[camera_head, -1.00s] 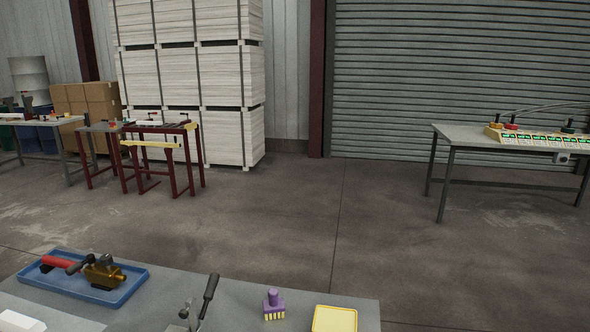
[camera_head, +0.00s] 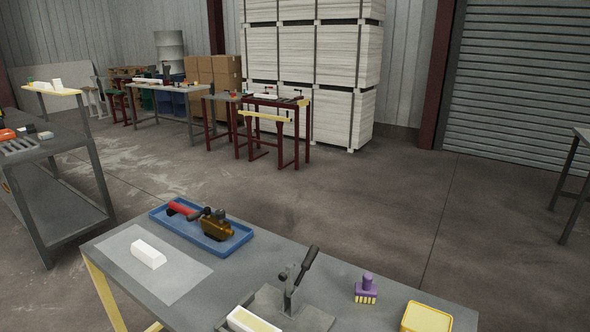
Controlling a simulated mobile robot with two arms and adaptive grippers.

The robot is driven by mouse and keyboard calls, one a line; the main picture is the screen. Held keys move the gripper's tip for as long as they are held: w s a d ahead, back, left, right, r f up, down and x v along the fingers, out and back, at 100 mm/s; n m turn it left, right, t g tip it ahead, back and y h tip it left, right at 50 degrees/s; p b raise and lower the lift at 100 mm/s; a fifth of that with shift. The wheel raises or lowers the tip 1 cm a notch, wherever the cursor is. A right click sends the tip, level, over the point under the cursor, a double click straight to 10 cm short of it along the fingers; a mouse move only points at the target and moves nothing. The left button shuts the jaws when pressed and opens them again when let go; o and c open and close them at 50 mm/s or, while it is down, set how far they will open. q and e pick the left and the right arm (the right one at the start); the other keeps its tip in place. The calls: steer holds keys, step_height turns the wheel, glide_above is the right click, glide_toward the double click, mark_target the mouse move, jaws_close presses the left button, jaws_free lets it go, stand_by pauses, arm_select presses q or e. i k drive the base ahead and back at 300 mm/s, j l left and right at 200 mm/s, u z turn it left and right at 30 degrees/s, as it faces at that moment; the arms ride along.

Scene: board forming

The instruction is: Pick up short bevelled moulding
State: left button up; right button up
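A short white block (camera_head: 148,254) with a sloped-looking edge lies on a light grey mat (camera_head: 130,279) at the left of the near grey table. It may be the short bevelled moulding. Another white piece with a pale yellow top (camera_head: 254,321) sits at the bottom edge, beside a grey clamp fixture (camera_head: 290,290) with a black handle; it is partly cut off. Neither of my grippers is in view.
The near table (camera_head: 330,268) also holds a blue tray (camera_head: 160,219) with a red-handled brass tool (camera_head: 216,226), a purple brush (camera_head: 366,288) and a yellow box (camera_head: 427,318). A grey shelf cart (camera_head: 60,170) stands at left. Open floor lies beyond.

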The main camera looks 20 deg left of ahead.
mark_target(143, 252)
steer(key=u, duration=0.4)
steer(key=j+u, duration=0.1)
steer(key=u, duration=0.7)
steer(key=i+j+u, duration=0.1)
steer(key=u, duration=0.3)
